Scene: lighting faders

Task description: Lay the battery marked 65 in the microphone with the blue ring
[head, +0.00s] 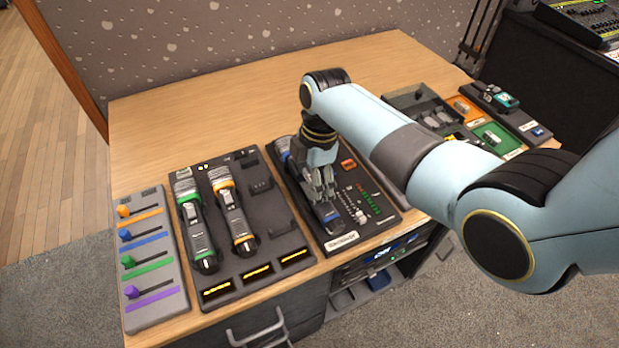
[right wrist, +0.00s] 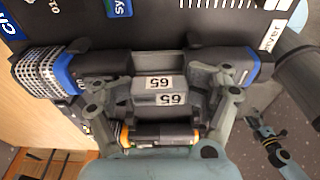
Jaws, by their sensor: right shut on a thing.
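The blue-ringed microphone lies on the dark mixer board, its grille (head: 282,148) away from me. In the right wrist view its grey grille (right wrist: 38,75) is at the left and its dark body runs right to a blue-edged end (right wrist: 262,68). My right gripper (head: 318,188) is over that body, pointing down; it also shows in the right wrist view (right wrist: 185,88). It is shut on the grey battery marked 65 (right wrist: 160,84), which is over the middle of the body. I cannot tell whether it touches the bay. Part of my left arm, apparently with its gripper (right wrist: 265,128), shows small.
Left of the mixer board, a dark tray (head: 262,283) holds a green-ringed microphone (head: 197,228) and an orange-ringed one (head: 234,212). A grey panel (head: 155,310) with coloured faders is at the far left. Small trays (head: 525,125) stand at the right. The back of the desk (head: 200,110) is clear.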

